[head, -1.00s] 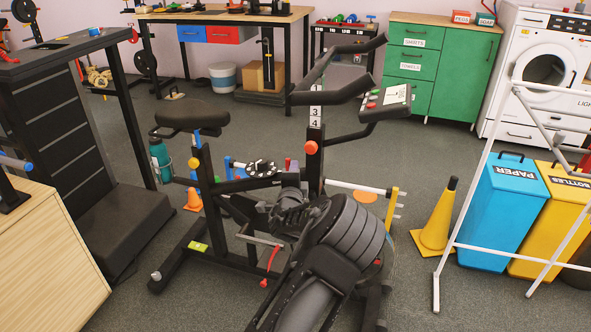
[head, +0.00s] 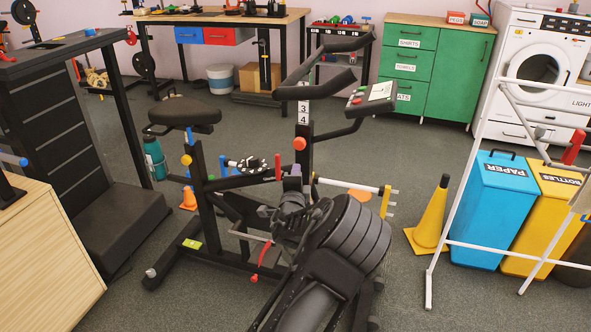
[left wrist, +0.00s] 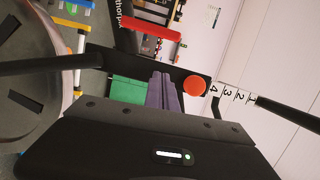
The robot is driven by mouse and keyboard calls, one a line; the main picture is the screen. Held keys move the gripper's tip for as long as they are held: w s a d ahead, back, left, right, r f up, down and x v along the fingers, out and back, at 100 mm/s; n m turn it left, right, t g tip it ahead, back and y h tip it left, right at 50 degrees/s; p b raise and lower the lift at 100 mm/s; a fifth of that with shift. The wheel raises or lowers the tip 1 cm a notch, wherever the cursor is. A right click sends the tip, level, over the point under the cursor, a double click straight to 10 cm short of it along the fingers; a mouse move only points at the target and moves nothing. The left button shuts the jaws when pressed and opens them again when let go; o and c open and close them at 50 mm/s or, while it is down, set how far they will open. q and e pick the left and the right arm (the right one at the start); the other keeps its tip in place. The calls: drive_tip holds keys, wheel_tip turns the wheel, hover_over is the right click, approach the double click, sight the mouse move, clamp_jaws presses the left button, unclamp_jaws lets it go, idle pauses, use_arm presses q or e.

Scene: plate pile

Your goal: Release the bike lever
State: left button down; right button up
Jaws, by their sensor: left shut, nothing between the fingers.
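The exercise bike (head: 196,165) stands mid-floor, with an orange knob (head: 299,143) on its front post. An upright red lever (head: 278,167) shows just left of my left gripper's tip, and it also shows as a red bar near the top of the left wrist view (left wrist: 150,28). My left gripper (head: 294,172) is shut and empty, its purple fingers together (left wrist: 161,90). A gap shows between fingers and lever in both views. The orange knob also shows beside the fingers in the left wrist view (left wrist: 194,86). My right gripper is not in view.
The bike's handlebar (head: 322,92) and console (head: 370,95) rise behind my left gripper. A yellow cone (head: 428,220), a blue paper bin (head: 492,215) and a white rack (head: 432,270) stand to the right. A wooden cabinet (head: 45,240) is at the lower left.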

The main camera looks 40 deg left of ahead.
use_arm(q)
drive_tip(key=v, duration=0.7)
drive_tip(key=shift+f+p, duration=0.15)
drive_tip(key=shift+p, duration=0.15)
